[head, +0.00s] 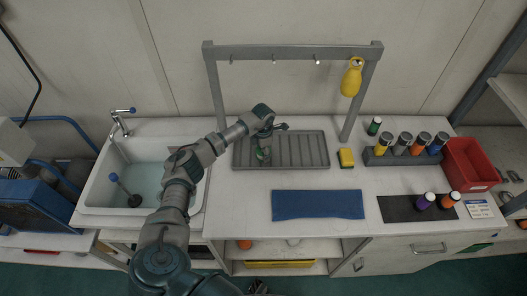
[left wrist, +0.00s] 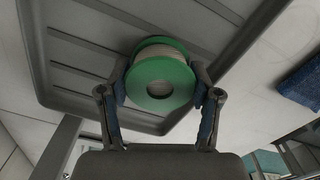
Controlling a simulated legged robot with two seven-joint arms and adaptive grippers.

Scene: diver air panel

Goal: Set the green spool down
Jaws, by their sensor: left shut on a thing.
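The green spool (left wrist: 160,82) has green flanges and a pale winding, and it shows large in the left wrist view. My left gripper (left wrist: 160,92) is shut on the spool, with one finger on each side. The tray (left wrist: 75,60) also lies behind the spool in the left wrist view. I cannot tell whether the spool touches the tray.
A grey rack (head: 290,51) with hooks and a hanging yellow item (head: 351,78) stands over the tray. A blue mat (head: 318,204) lies in front.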

